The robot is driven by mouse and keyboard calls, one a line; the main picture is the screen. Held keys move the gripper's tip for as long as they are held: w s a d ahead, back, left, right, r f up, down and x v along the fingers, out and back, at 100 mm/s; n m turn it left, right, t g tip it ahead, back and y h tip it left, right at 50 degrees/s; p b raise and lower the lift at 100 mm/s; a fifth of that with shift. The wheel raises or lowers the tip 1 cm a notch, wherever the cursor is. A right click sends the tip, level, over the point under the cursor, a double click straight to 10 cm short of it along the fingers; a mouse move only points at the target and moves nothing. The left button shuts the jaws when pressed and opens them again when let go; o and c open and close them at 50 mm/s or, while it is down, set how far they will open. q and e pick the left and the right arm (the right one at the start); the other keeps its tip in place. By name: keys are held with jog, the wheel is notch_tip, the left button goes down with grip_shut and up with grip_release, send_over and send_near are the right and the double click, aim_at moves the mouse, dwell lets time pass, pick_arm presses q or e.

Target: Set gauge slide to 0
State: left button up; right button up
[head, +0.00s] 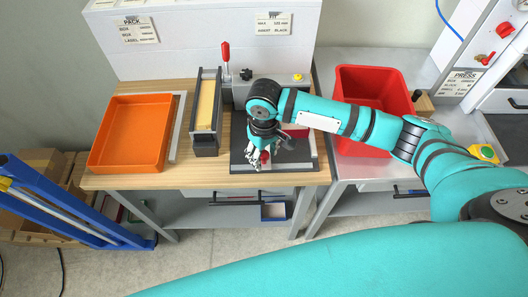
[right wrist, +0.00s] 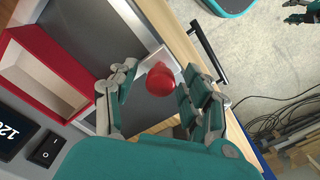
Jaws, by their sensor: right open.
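A round red knob (right wrist: 160,80), seemingly that of the gauge slide, sits by a pale metal piece near the table's front edge. It also shows in the head view (head: 265,156), partly hidden by my right gripper. My right gripper (head: 265,151) is over the dark plate of the fixture. In the right wrist view its open fingers (right wrist: 158,92) stand on either side of the knob, and contact cannot be told. A partly cut-off dark display (right wrist: 10,130) seems to read 120. My left gripper (right wrist: 302,15) seems to show small at the top right corner, its state unclear.
An orange tray (head: 128,165) and a dark holder with a yellow strip (head: 205,108) stand left of the fixture. A red bin (head: 373,80) is at the right. A drawer handle (right wrist: 208,50) is below the edge.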

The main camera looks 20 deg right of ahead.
jog(key=shift+c, duration=0.2)
grip_shut()
dwell(0.3)
jog(key=shift+a+r, duration=0.1)
jog(key=shift+a, duration=0.25)
jog(key=a+p, duration=0.1)
jog(key=a, duration=0.1)
jog(key=w+a, duration=0.1)
jog(key=a+p, duration=0.1)
jog(key=a, duration=0.1)
jog(key=shift+w+a+p, duration=0.3)
jog(key=shift+w+a, duration=0.05)
jog(key=shift+w, duration=0.05)
jog(key=shift+w+a, duration=0.1)
jog(key=shift+a, duration=0.25)
jog(key=shift+d, duration=0.1)
jog(key=shift+o, duration=0.2)
grip_release()
